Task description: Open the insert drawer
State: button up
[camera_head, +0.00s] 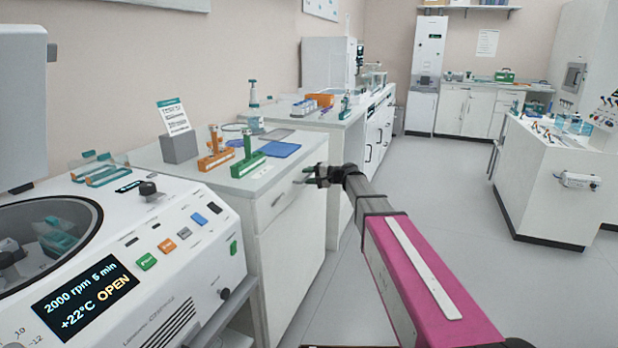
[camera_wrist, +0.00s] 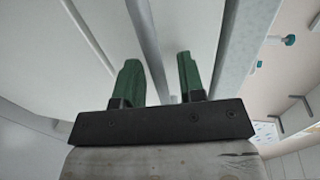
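The drawer front (camera_head: 283,204) is a white panel at the top of the cabinet under the middle bench, flush with it and closed. My gripper (camera_head: 312,178) is at its right part, just below the worktop edge. In the wrist view my gripper's two green fingers (camera_wrist: 160,82) stand apart. A straight grey bar, seemingly the drawer handle (camera_wrist: 147,40), runs between them, with a gap on each side. I cannot tell whether either finger touches it. The black gripper body hides the bar's lower end.
The worktop (camera_head: 262,180) above holds an orange rack (camera_head: 216,152), a green rack (camera_head: 247,162) and a blue mat (camera_head: 280,149). A centrifuge (camera_head: 130,255) with an OPEN display stands at the front left. The floor (camera_head: 440,190) to the right is clear up to a white island.

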grip_shut()
jog(key=f+v, duration=0.3)
jog(key=v, duration=1.2)
jog(key=d+f+v, duration=0.1)
jog(key=f+v, duration=0.2)
jog(key=v, duration=1.3)
jog(key=shift+s+d+f, duration=0.25)
jog(key=shift+d, duration=0.05)
grip_release()
jog(key=shift+d, duration=0.1)
jog(key=v, duration=1)
jog(key=shift+d, duration=0.3)
jog(key=shift+s, duration=0.1)
